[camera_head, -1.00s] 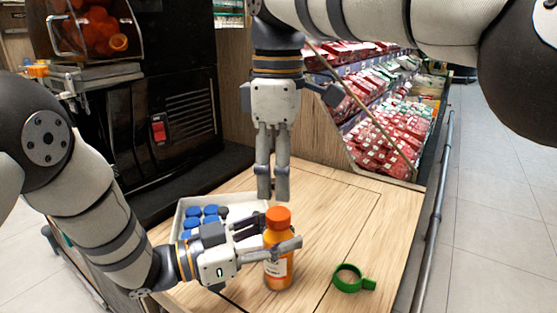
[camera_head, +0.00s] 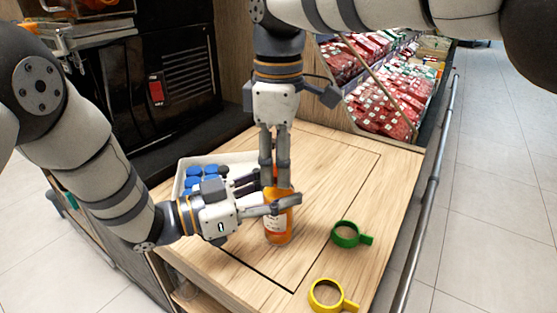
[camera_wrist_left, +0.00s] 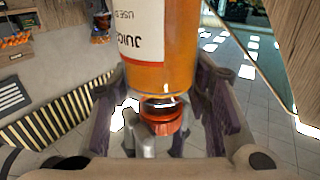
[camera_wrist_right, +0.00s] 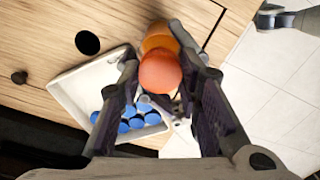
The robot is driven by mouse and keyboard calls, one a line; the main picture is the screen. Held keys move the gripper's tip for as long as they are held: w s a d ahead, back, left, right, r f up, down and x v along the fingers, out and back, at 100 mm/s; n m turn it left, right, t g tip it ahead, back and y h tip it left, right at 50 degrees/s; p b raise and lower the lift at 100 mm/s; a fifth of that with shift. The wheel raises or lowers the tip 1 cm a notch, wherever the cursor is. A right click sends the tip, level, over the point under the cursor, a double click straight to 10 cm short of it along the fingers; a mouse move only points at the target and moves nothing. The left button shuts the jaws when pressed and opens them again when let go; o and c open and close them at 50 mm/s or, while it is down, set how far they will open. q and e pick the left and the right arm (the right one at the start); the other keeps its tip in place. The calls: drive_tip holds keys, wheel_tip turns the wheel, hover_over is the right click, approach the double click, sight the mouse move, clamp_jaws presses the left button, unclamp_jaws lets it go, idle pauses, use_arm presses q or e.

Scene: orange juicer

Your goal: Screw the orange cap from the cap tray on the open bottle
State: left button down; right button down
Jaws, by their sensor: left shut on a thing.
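The orange juice bottle (camera_head: 279,228) stands upright on the wooden table with an orange cap (camera_wrist_right: 160,72) on its neck; the cap also shows in the left wrist view (camera_wrist_left: 165,124). My left gripper (camera_head: 284,199) is shut on the bottle's upper part from the side. My right gripper (camera_head: 275,181) points straight down from above. Its fingers (camera_wrist_right: 158,52) are open around the cap, with narrow gaps beside it. In the head view these fingers mostly hide the cap. A white cap tray (camera_head: 181,181) with several blue caps (camera_head: 194,182) is behind my left gripper; no orange cap shows in it.
A green ring with a handle (camera_head: 346,235) lies right of the bottle, and a yellow one (camera_head: 327,295) lies nearer the front edge. A black machine (camera_head: 160,80) stands at the back left. The table's right side is mostly clear.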

drive_tip(key=m, duration=0.9)
drive_tip(key=c, duration=1.1)
unclamp_jaws()
wheel_tip(320, 180, up, 8)
drive_tip(key=shift+f, duration=0.25)
use_arm(q)
drive_tip(key=c, duration=0.8)
unclamp_jaws()
drive_tip(key=shift+o, duration=0.2)
drive_tip(key=shift+a, duration=0.1)
